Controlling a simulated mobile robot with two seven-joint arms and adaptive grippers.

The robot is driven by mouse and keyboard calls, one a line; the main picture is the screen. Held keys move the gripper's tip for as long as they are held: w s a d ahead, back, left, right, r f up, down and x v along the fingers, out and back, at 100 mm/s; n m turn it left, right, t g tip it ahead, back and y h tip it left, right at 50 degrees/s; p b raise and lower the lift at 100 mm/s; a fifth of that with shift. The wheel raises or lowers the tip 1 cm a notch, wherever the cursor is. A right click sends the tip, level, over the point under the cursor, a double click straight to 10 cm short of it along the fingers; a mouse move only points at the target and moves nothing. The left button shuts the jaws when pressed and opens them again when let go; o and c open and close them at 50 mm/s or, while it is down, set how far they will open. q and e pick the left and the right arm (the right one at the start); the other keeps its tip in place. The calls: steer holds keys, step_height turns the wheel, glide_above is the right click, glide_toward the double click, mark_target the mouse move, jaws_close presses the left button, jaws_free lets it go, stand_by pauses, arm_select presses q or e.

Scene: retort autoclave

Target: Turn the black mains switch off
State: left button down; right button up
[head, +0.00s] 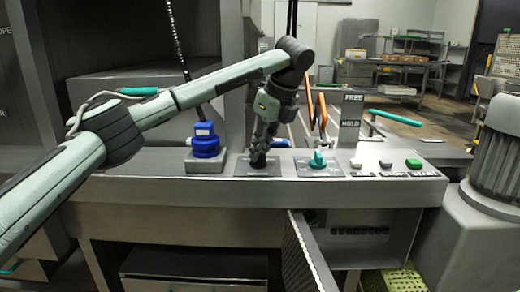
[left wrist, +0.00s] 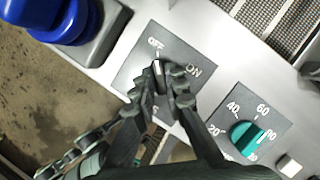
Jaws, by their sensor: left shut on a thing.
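The black mains switch (left wrist: 157,68) sits on a dark plate (left wrist: 130,72) with OFF and ON labels in the left wrist view. Its white pointer line points toward OFF. My left gripper (left wrist: 168,78) is shut on the switch, a finger on either side. In the head view my left gripper (head: 258,163) reaches down onto the switch plate (head: 243,172) on the console and hides the switch. My right gripper is in neither view.
A blue plug (head: 205,140) stands left of the switch plate, and a teal dial (head: 318,161) is to its right. A cabinet door (head: 305,255) hangs open below.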

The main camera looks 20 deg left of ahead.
arm_select(q)
steer(key=c, duration=1.6)
jaws_free()
steer(key=shift+o, duration=0.2)
steer(key=v, duration=1.2)
steer(key=shift+s+d, duration=0.1)
